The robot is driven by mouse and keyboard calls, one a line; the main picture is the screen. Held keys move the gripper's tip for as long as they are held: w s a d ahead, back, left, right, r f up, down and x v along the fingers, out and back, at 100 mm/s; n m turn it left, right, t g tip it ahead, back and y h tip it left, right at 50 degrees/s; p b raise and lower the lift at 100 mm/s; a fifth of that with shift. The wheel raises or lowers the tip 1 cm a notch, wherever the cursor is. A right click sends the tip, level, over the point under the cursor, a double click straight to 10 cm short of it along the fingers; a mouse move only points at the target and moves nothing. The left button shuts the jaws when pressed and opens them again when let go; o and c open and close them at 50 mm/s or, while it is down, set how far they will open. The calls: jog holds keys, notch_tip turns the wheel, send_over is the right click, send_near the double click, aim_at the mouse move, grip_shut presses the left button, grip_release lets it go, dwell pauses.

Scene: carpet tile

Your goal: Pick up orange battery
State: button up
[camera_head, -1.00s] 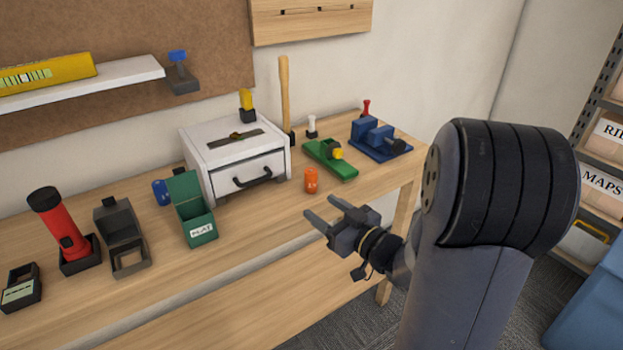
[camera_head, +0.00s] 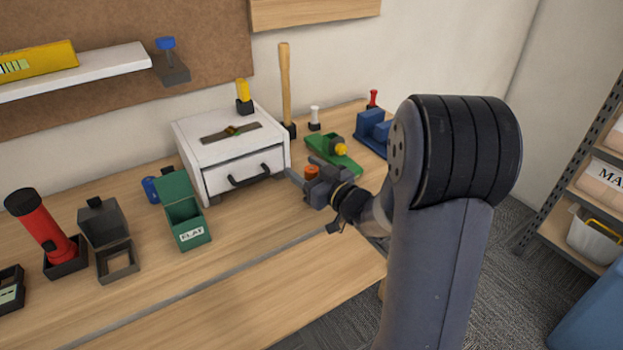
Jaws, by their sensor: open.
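The orange battery (camera_head: 311,171) stands upright on the wooden workbench, to the right of the white drawer box. Only its top part shows, because my gripper covers the lower part. My gripper (camera_head: 302,172) is open and low over the bench, with its fingers around or right beside the battery. One finger shows to the left of the battery and the other shows behind it to the right. I cannot tell whether either finger touches it.
The white drawer box (camera_head: 240,152) is close to the left finger. A green tool (camera_head: 335,152) and a blue vise (camera_head: 374,130) sit behind my gripper. A green bin (camera_head: 186,212) and a red flashlight (camera_head: 45,230) stand left. The bench front (camera_head: 250,295) is clear.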

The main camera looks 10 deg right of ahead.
jog(key=shift+c, duration=0.2)
jog(key=shift+r, duration=0.1)
grip_shut()
